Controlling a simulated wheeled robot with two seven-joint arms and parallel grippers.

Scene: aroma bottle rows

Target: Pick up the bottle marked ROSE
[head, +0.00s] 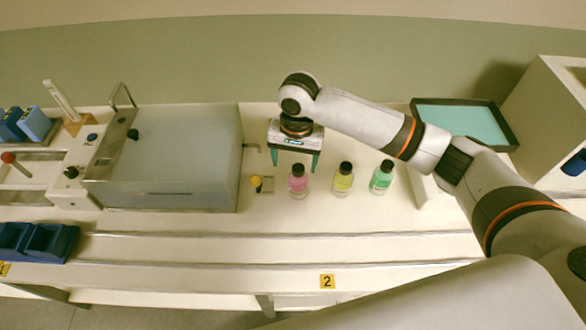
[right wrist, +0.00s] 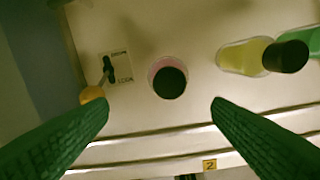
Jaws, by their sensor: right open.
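A pink bottle (head: 298,183) with a black cap stands upright at the left of a row of three. A yellow bottle (head: 342,181) and a green bottle (head: 381,180) stand to its right. I cannot read any markings on them, so ROSE is not legible. My right gripper (head: 295,163) is open, with its green fingers pointing down above and behind the pink bottle. In the right wrist view the pink bottle (right wrist: 157,71) is seen from above, beyond the gap between the open fingertips (right wrist: 159,104), with nothing held. My left gripper is not in view.
A large grey box (head: 180,160) stands left of the bottles, with a small yellow knob (head: 256,181) between. A dark tray with a pale blue inside (head: 462,122) lies at the back right. Rails run along the front, above a yellow label 2 (head: 327,281).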

